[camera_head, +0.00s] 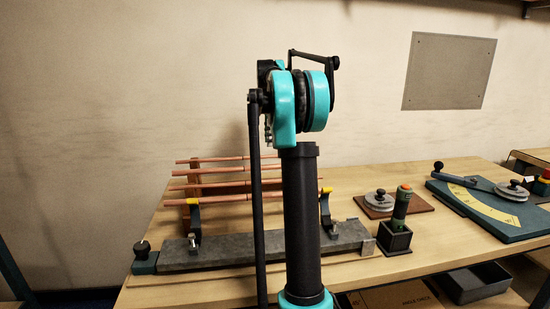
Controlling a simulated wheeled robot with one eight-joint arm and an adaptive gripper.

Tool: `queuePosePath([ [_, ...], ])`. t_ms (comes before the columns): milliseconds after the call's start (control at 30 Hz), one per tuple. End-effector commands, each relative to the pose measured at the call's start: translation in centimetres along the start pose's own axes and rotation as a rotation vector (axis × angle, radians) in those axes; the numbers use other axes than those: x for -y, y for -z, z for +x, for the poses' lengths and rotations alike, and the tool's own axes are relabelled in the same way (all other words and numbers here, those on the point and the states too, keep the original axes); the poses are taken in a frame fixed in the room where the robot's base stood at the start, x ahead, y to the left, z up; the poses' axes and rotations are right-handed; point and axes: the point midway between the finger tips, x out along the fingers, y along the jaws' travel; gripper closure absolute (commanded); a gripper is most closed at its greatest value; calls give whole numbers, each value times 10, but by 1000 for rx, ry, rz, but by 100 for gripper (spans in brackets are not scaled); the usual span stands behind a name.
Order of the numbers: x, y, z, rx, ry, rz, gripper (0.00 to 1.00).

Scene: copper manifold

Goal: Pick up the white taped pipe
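Several thin copper pipes (222,184) lie roughly level, one above another, on a rack at the left of the bench. I cannot make out white tape on any of them, and my arm hides part of their middle. The lowest pipe rests near two dark upright holders with yellow tops (193,201). My own arm, dark with teal joints, stands upright in the middle of the view, in front of the rack. I cannot see my gripper's fingers in this view.
A grey metal bar fixture (215,252) lies below the pipes on the wooden bench (430,250). To the right are a green tool in a dark block (397,238), a disc on a brown board (381,201) and a teal bending plate (500,214). A dark tray (474,285) sits below.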

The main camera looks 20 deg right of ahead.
Motion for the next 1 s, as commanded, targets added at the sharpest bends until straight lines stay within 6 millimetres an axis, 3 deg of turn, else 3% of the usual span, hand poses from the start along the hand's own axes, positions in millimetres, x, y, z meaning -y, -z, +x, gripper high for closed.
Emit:
queuePosePath([
  [167,-1,1,10,0,0,0,63],
  [500,-4,8,53,0,0,1,63],
  [800,-4,8,57,0,0,0,63],
  [1000,-4,8,57,0,0,0,87],
])
